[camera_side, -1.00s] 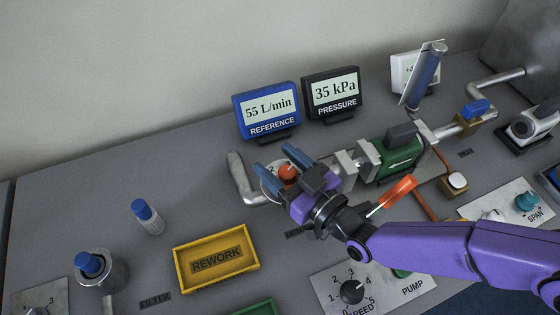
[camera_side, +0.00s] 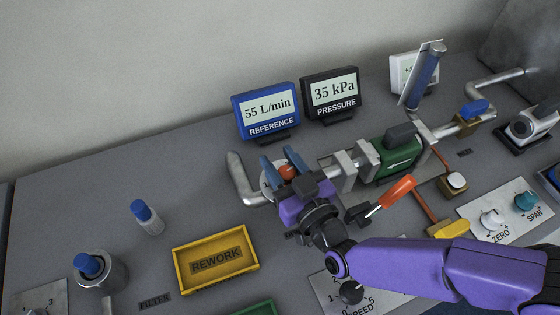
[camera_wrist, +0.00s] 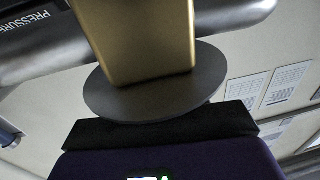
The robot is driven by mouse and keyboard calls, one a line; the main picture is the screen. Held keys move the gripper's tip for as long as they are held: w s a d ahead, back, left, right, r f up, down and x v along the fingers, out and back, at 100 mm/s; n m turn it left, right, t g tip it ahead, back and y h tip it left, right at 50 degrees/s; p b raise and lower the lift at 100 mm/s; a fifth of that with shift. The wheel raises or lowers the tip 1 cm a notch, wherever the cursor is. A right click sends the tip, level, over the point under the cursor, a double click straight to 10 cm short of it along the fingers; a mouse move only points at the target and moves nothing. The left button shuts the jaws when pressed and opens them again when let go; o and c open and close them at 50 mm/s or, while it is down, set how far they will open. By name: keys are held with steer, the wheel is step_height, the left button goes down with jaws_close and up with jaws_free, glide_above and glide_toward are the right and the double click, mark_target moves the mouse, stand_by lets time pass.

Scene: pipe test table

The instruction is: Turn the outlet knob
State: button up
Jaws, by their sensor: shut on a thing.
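The outlet knob (camera_side: 287,172) is red-orange and sits on a round pale dial at the left end of the pipe line, beside the bent grey pipe (camera_side: 241,180). My gripper (camera_side: 283,165), with two blue fingers, is shut on the knob, one finger on each side. The dial's marks are mostly hidden by the fingers. In the wrist view a brass block (camera_wrist: 135,40) and a grey round plate (camera_wrist: 155,95) fill the middle; the fingertips and the red knob cannot be made out there.
A blue reference display (camera_side: 267,111) reads 55 L/min and a black pressure display (camera_side: 331,94) reads 35 kPa behind. A yellow rework tray (camera_side: 216,258) and a blue-capped vial (camera_side: 147,217) stand left. A green pump body (camera_side: 393,160) and orange handle (camera_side: 398,191) lie right.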

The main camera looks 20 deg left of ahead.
steer(key=shift+m+t+h, duration=0.3)
steer(key=shift+t, duration=0.1)
steer(key=o, duration=1)
steer(key=shift+c, duration=0.2)
steer(key=shift+d, duration=0.15)
steer(key=v, duration=1.7)
steer(key=shift+s, duration=0.2)
